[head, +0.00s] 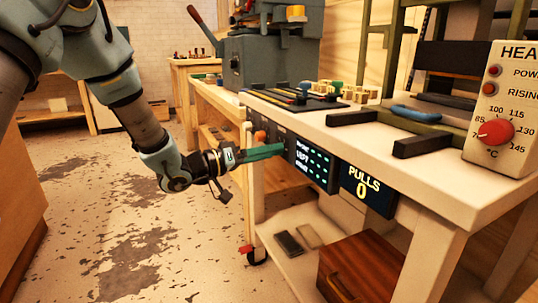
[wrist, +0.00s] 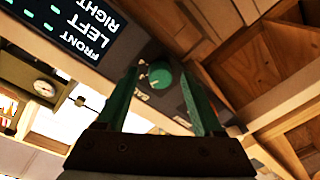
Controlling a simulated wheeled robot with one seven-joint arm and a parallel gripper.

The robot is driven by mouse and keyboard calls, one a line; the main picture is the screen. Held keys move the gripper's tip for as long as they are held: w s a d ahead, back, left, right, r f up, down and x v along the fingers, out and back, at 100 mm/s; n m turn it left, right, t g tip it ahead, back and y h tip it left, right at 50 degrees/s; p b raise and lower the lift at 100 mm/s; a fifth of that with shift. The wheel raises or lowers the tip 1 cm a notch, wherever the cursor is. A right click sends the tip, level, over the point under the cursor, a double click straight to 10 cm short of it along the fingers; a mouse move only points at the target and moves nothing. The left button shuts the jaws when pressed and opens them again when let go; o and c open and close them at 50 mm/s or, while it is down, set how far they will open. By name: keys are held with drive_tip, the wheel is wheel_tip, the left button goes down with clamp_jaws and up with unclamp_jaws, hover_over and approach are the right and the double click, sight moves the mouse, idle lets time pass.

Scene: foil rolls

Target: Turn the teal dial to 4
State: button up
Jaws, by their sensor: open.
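The teal dial (wrist: 161,74) is round and sits on a dark panel in the wrist view. It shows between the two green fingers of my open gripper (wrist: 159,77). Pale marks lie beside the dial, too small to read, and I cannot tell its setting. In the head view my gripper (head: 265,152) points at the front edge of the white bench, left of the lit display. The dial is not visible there, apparently hidden by the fingers. I cannot tell whether the fingers touch it.
The lit display (head: 312,165) reads FRONT, LEFT, RIGHT. A PULLS 0 sign (head: 366,190) hangs right of it. An orange knob (head: 261,136) is just above my gripper. The white bench (head: 430,180) carries a heater box (head: 505,120) with a red knob. A wooden box (head: 360,268) stands below.

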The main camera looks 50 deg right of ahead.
drive_tip(key=shift+d, duration=0.35)
drive_tip(key=shift+c, duration=0.3)
clamp_jaws()
